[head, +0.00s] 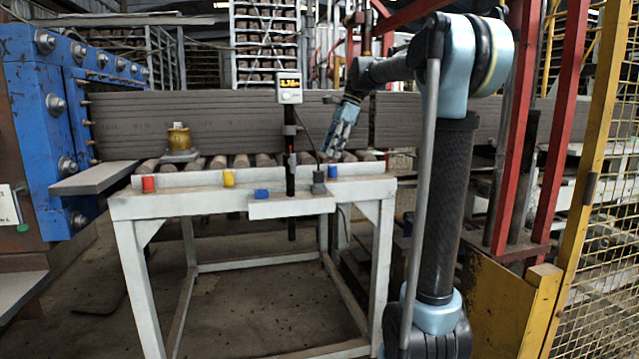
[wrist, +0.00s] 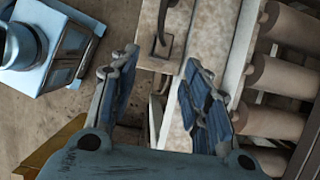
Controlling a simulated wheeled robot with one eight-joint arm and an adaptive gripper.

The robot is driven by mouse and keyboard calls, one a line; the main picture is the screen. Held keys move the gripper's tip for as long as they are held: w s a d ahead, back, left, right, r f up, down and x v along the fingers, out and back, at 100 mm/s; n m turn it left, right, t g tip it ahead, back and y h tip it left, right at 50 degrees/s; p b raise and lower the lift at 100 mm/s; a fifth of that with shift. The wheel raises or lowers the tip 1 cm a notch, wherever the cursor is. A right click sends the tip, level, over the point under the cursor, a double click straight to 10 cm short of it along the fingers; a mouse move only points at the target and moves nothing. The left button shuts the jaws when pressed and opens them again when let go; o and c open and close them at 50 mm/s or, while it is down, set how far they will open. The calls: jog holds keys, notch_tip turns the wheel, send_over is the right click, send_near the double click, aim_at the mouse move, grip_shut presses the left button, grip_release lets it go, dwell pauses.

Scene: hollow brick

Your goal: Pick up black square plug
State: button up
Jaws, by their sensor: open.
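A small dark square block, which looks like the black plug (head: 318,184), sits on the front ledge of the metal table, right of the black post. A thin dark cable hangs near it. My gripper (head: 331,150) points down just above the table's right part, apart from the block. In the wrist view, my gripper (wrist: 160,72) has its two blue fingers spread with nothing between them. A dark cable loop (wrist: 162,22) lies on a pale surface beyond the fingertips.
A black post with a display (head: 289,88) stands left of my gripper. Stacked brown slabs (head: 200,115) stand behind.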

aim_at(320, 171)
jog(key=x, duration=0.4)
jog(key=shift+a+f, duration=0.2)
jog(key=shift+f, duration=0.1)
jog(key=x, duration=0.2)
jog(key=a+x, duration=0.1)
jog(key=x, duration=0.1)
jog(key=shift+d+r, duration=0.1)
jog(key=shift+r, duration=0.1)
jog(key=shift+a+f, duration=0.2)
jog(key=shift+f, duration=0.35)
jog(key=shift+c, duration=0.3)
grip_shut()
